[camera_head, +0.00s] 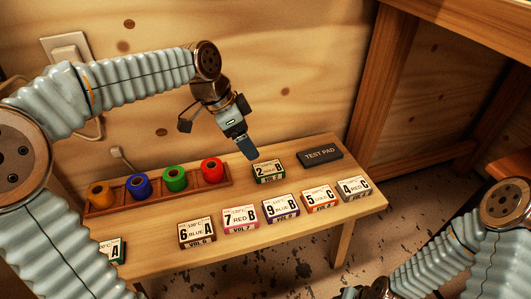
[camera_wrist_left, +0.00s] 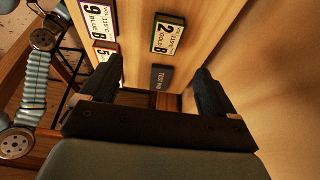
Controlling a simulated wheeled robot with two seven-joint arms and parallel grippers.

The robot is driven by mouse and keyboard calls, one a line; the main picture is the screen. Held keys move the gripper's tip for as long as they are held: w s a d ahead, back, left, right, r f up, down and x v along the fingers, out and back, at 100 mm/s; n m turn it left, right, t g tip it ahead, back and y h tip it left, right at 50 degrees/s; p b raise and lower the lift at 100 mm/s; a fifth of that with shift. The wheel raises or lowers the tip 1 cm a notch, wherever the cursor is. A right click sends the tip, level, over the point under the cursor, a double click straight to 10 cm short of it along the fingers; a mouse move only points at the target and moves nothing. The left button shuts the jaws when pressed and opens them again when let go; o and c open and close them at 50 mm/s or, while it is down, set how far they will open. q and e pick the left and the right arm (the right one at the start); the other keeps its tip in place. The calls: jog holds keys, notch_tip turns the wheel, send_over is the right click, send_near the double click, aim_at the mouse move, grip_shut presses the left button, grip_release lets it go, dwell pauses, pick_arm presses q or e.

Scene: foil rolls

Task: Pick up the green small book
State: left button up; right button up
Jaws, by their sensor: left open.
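The green-edged small book (camera_head: 269,170), labelled 2 B, lies flat on the wooden table, left of the test pad. It also shows in the left wrist view (camera_wrist_left: 168,34), beyond the fingers. My left gripper (camera_head: 248,150) is just left of and above this book, fingers pointing down, not touching it. In the left wrist view my left gripper (camera_wrist_left: 152,90) is open with nothing between its fingers. A second dark green-edged book (camera_head: 114,250), marked A, is partly hidden behind my left arm. My right arm is at the lower right; its fingers are not visible.
A front row of several books includes 6 A (camera_head: 197,232) and 4 C (camera_head: 354,188). A wooden rack (camera_head: 222,180) with coloured rolls stands at the back left. The dark test pad (camera_head: 320,153) lies at the back right. Bare table separates the 2 B book from the front row.

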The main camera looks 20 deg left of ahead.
pick_arm(q)
jog(key=b, duration=0.2)
send_over(268, 168)
jog(key=s+a, duration=0.2)
notch_tip(268, 168, down, 7)
jog(key=shift+a+f, duration=0.15)
jog(key=x, duration=0.2)
jog(key=b+x, duration=0.1)
jog(key=x, duration=0.3)
jog(key=shift+w, duration=0.3)
jog(key=c, duration=1.2)
jog(key=shift+r, duration=0.25)
